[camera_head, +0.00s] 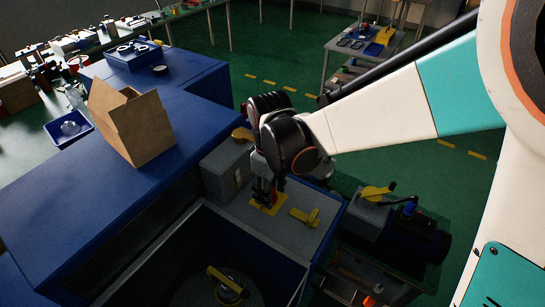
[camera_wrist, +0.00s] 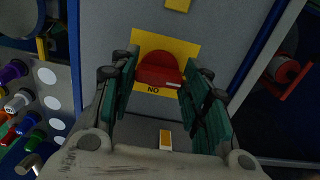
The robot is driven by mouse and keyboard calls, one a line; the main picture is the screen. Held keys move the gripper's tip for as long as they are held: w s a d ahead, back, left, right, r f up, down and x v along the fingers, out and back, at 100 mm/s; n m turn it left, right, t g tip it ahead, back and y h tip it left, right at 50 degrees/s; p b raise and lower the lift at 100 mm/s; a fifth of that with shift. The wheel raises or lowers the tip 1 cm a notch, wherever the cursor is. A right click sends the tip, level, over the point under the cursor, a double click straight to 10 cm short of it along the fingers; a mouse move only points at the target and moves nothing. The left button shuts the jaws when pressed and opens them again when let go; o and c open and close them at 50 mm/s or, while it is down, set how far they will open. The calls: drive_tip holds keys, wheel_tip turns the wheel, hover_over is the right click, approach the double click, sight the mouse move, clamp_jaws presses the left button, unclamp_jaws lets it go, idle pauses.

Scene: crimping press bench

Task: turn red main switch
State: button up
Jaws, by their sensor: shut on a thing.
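The red main switch (camera_wrist: 158,70) is a round knob on a yellow plate (camera_wrist: 185,45) lettered "NO". It sits on a grey panel (camera_wrist: 228,35) and lies between my two green-padded fingers in the wrist view. My gripper (camera_wrist: 158,75) is shut on the knob, one finger on each side. A small pale mark shows on the knob's lower right. In the head view my gripper (camera_head: 265,187) points down at the yellow plate (camera_head: 270,205) on the grey machine top (camera_head: 240,208); my fingers hide most of the switch there.
An open cardboard box (camera_head: 130,122) stands on the blue bench (camera_head: 60,200). Coloured knobs (camera_wrist: 22,98) lie left in the wrist view.

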drive_tip(key=o, duration=1.1)
drive_tip(key=shift+c, duration=0.2)
